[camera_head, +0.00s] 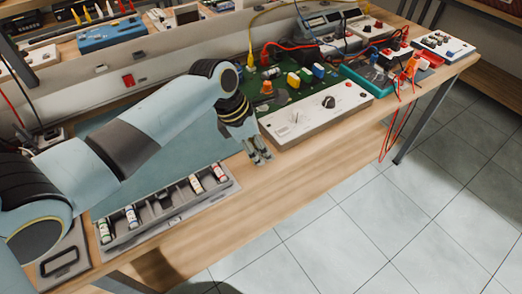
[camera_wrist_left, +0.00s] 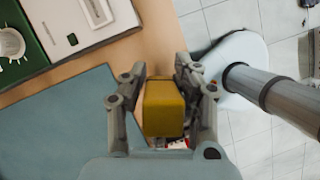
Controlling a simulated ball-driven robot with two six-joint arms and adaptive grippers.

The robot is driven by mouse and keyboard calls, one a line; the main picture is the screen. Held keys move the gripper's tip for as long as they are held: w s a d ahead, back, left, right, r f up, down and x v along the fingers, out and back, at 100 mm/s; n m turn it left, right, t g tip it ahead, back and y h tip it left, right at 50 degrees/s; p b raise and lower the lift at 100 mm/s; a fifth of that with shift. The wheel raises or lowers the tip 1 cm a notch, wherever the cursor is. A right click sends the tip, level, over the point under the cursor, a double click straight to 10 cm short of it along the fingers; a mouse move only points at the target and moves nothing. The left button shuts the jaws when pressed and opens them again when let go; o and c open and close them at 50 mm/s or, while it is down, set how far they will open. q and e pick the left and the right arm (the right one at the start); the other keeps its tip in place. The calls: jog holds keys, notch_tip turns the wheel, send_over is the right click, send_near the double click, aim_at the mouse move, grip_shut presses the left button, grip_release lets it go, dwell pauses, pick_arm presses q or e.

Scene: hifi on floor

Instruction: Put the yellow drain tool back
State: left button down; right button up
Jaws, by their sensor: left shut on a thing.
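My left gripper (camera_head: 259,158) hangs low over the wooden bench top, between the grey tray and the white panel of the circuit board. In the left wrist view its two fingers (camera_wrist_left: 160,80) are shut on a yellow block-shaped thing (camera_wrist_left: 164,112), taken to be the yellow drain tool. Only its blocky yellow end shows there; the rest is hidden. In the head view I cannot make it out at the gripper. A grey tray (camera_head: 188,214) with compartments lies at the bench's front edge, left of the gripper, holding several small labelled cylinders. My right gripper is not in view.
A green circuit board with a white panel (camera_head: 318,117) stands behind and right of the gripper. A teal mat (camera_head: 142,160) lies behind the tray. Red cables (camera_head: 388,135) hang over the front edge at right. Bare wood (camera_head: 290,180) is free in front.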

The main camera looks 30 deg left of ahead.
pick_arm(q)
jog(key=shift+f, duration=0.55)
jog(key=c, duration=1)
grip_release()
jog(key=shift+f, duration=0.1)
jog(key=p+v, duration=0.1)
jog(key=v, duration=1.1)
jog(key=shift+s+d, duration=0.1)
